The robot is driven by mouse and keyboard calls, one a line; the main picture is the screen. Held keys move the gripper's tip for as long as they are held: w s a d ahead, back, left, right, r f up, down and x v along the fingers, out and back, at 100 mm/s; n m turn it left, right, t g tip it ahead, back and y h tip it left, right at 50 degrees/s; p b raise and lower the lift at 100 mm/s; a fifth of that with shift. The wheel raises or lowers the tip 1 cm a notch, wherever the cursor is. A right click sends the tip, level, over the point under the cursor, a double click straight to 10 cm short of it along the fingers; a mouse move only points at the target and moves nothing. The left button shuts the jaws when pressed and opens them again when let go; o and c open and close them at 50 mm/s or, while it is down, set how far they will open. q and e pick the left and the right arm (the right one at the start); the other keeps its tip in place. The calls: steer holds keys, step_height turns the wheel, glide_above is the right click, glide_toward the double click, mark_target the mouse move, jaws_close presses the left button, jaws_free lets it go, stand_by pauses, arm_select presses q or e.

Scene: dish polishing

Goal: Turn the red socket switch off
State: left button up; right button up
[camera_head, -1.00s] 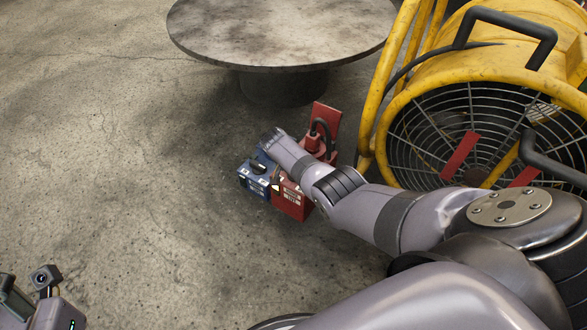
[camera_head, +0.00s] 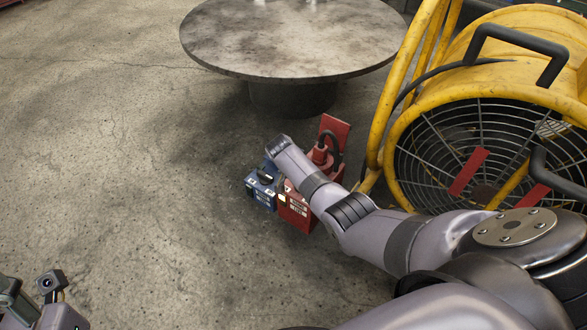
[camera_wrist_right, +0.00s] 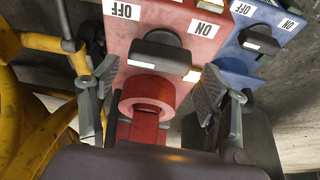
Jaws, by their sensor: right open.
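The red socket box (camera_head: 296,210) stands on the floor, partly covered by my right arm in the head view. In the right wrist view its red face (camera_wrist_right: 150,14) shows upside-down OFF and ON labels, OFF at left and ON at right. Contact cannot be told. Part of my left gripper (camera_head: 10,292) shows at the lower left; its fingers are unclear.
A similar blue socket box (camera_head: 261,190) stands close beside the red one; it also shows in the right wrist view (camera_wrist_right: 262,30). A yellow fan (camera_head: 480,100) is at the right, a round table (camera_head: 290,40) behind. The floor at left is clear.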

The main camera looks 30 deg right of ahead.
steer(key=v, duration=0.9)
steer(key=shift+a+r, duration=0.15)
